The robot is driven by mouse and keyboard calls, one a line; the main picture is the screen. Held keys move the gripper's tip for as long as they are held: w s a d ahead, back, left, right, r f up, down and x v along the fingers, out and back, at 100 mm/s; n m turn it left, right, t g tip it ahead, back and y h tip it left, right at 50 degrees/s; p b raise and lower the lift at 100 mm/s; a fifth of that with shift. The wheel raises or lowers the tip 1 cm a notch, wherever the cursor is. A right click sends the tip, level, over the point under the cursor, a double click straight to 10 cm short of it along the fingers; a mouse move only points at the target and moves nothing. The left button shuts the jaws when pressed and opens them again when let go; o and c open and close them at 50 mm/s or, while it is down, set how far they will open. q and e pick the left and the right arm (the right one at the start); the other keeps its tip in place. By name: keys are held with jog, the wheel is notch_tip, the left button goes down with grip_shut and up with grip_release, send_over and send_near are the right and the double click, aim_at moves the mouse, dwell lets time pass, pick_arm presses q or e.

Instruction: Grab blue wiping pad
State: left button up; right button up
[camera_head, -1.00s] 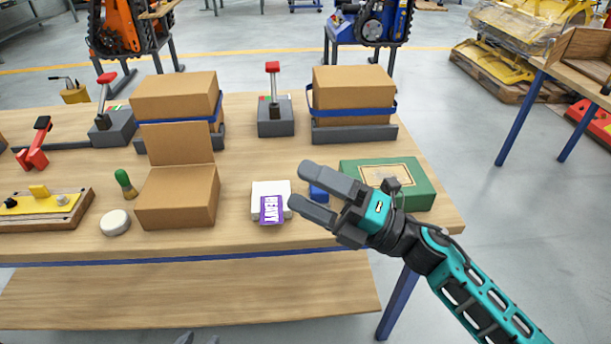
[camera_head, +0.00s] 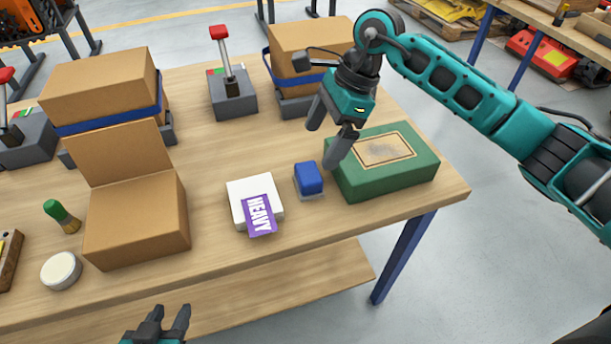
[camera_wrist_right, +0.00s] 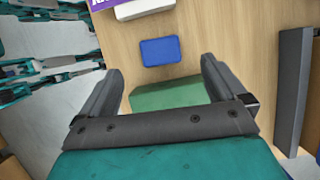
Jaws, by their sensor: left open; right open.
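The blue wiping pad (camera_head: 309,179) is a small blue block with a pale underside, lying on the workbench between a white box and a green box. It also shows in the right wrist view (camera_wrist_right: 161,52), beyond my fingers. My right gripper (camera_head: 328,145) is open and empty, above the bench just behind and to the right of the pad, near the green box. Its open fingers also show in the right wrist view (camera_wrist_right: 160,82), with the pad outside them. My left gripper (camera_head: 170,322) is open and empty at the bottom edge, in front of the bench.
A white box (camera_head: 250,197) with a purple "HEAVY" label sits left of the pad. The green box (camera_head: 398,180) sits right of it. An open cardboard box (camera_head: 150,222), a green-topped brush (camera_head: 60,214) and a round white tin (camera_head: 61,270) stand further left. A red-knobbed lever (camera_head: 233,98) stands behind.

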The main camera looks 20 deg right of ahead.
aim_at(309, 171)
jog(key=x, duration=0.3)
jog(key=shift+a+f, duration=0.2)
jog(key=shift+f, duration=0.15)
jog(key=x, duration=0.5)
jog(key=shift+d+f, duration=0.25)
jog(key=shift+f, duration=0.2)
jog(key=c, duration=1.1)
jog(key=shift+o, duration=0.2)
jog(key=shift+r, duration=0.1)
